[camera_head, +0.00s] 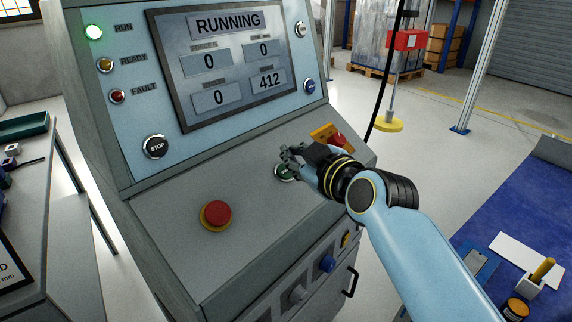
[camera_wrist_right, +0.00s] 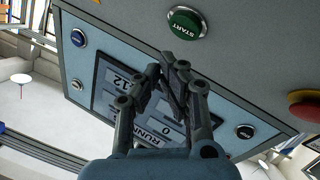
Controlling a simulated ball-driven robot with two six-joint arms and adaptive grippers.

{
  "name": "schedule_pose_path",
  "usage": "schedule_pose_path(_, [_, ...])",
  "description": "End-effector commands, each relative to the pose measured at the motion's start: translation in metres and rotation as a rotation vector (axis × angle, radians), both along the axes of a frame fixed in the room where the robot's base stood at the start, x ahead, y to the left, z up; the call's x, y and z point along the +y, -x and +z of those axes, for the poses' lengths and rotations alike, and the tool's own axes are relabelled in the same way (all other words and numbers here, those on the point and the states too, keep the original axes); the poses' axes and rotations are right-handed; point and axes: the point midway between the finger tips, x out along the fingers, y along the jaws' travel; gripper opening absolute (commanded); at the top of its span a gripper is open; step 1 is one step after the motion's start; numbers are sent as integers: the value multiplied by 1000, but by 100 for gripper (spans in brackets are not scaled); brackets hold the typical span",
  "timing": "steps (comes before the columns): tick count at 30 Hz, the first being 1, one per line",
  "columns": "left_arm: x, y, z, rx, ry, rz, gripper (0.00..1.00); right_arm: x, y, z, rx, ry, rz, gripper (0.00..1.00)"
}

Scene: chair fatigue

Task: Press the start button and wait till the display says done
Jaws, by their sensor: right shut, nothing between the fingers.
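The display (camera_head: 227,65) on the sloped console panel reads RUNNING, with three fields at 0 and one at 412. It also shows upside down in the right wrist view (camera_wrist_right: 100,80), partly behind the fingers. The green start button (camera_wrist_right: 187,23) is on the console ledge. In the head view the start button (camera_head: 283,173) is partly hidden by my right gripper (camera_head: 288,154). My right gripper is shut and empty, its fingertips close to the button. In the wrist view a gap shows between fingertips (camera_wrist_right: 174,63) and button. My left gripper is out of view.
The green RUN lamp (camera_head: 93,32) is lit brightly. A STOP button (camera_head: 155,146) is below the lamps. A red emergency button (camera_head: 216,214) is on the ledge to the left of my right gripper. A red switch (camera_head: 338,141) on a yellow plate sits just behind the gripper.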

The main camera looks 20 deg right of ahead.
Motion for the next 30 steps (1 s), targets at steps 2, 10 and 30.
schedule_pose_path(2, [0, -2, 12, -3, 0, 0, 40, -3, 4, 12, 0, 1, 0, 0])
schedule_pose_path(10, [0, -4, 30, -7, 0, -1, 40, -9, 15, 29, 0, -1, 0, 0])
schedule_pose_path(30, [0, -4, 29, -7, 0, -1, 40, -11, 24, 22, 35, -9, 4, 0])
